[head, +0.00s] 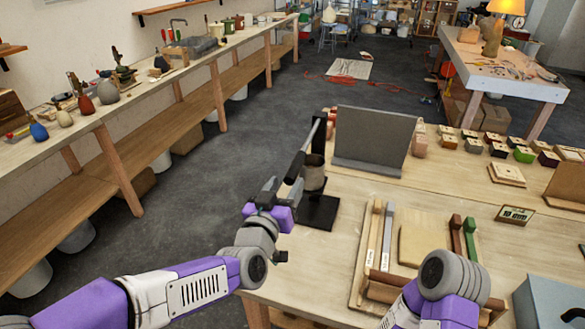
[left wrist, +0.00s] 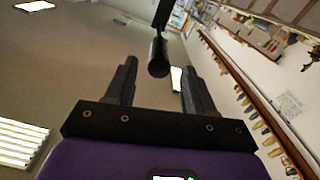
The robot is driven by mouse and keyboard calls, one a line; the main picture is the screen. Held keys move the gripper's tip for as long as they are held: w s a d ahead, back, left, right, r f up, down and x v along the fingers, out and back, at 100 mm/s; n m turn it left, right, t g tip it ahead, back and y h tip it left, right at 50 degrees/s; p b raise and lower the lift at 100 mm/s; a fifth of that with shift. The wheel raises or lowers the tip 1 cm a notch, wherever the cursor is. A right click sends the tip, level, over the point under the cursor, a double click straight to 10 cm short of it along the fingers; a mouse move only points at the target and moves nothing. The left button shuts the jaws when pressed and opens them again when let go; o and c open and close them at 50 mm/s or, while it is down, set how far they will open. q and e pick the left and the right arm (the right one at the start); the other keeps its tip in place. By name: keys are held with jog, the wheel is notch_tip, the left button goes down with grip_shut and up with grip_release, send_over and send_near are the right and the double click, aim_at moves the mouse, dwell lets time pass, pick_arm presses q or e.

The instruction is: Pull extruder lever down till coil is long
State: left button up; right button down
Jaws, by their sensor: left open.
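The extruder stands near the left edge of the front table, with a black base (head: 318,212), a brownish-grey barrel (head: 313,174) and a dark post. Its lever (head: 309,136) slopes down toward me and ends in a black handle. My left gripper (head: 272,187) is open close to that handle, at the table's left edge. In the left wrist view the dark rounded handle (left wrist: 158,58) shows between the two spread fingers of the left gripper (left wrist: 160,78), with gaps on both sides. No coil can be made out. My right arm shows at lower right, but its gripper does not.
A grey upright panel (head: 374,140) stands behind the extruder. A wooden rack with bars (head: 368,250) lies to its right. A small sign reading 10 cm (head: 515,214) and several small blocks are farther right. Open floor lies left of the table.

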aim_at(293, 174)
pick_arm(q)
jog(key=shift+x, duration=2.55)
jog(key=shift+d, duration=0.1)
grip_shut()
